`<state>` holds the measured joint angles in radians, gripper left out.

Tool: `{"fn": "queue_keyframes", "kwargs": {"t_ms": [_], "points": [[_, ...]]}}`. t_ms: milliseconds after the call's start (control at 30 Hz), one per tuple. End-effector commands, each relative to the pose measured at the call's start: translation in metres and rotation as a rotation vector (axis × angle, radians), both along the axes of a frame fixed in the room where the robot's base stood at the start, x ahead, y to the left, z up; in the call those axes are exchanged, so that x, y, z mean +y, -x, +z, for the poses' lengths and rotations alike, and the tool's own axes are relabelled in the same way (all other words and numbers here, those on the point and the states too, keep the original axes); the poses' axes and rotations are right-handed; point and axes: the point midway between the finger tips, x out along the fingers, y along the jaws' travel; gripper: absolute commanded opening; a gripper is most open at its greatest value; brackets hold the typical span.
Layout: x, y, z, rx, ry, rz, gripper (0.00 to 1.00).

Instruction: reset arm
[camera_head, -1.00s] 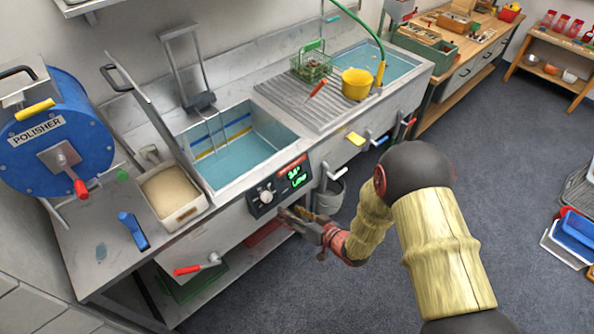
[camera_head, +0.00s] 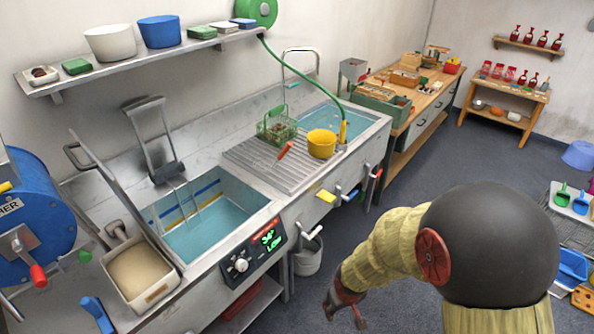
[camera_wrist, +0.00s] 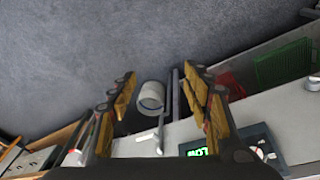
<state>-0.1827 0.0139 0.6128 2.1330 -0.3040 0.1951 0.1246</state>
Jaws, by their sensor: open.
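My gripper (camera_head: 345,312) hangs at the lower middle of the head view, in front of the sink counter and above the floor. The arm is bent, with its yellow sleeve (camera_head: 388,246) and dark joint in front. In the wrist view my gripper (camera_wrist: 160,105) shows two wood-toned fingers spread wide apart with nothing between them that it holds. A grey bucket (camera_wrist: 151,96) appears beyond the fingers, at a distance.
The sink counter (camera_head: 262,213) with its green-lit control panel (camera_head: 254,249) stands left of the arm. The bucket (camera_head: 308,256) hangs or stands below its front. A yellow pot (camera_head: 321,143) and green basket (camera_head: 277,127) sit on the drainboard. Blue-grey floor (camera_head: 420,165) is open to the right.

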Motion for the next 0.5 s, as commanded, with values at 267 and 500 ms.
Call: {"fn": "queue_keyframes", "kwargs": {"t_ms": [267,500], "points": [[-0.039,0.073,0.143,0.094,0.023,-0.157,0.49],[-0.045,0.129,0.236,0.03,-0.059,-0.253,0.49]]}}
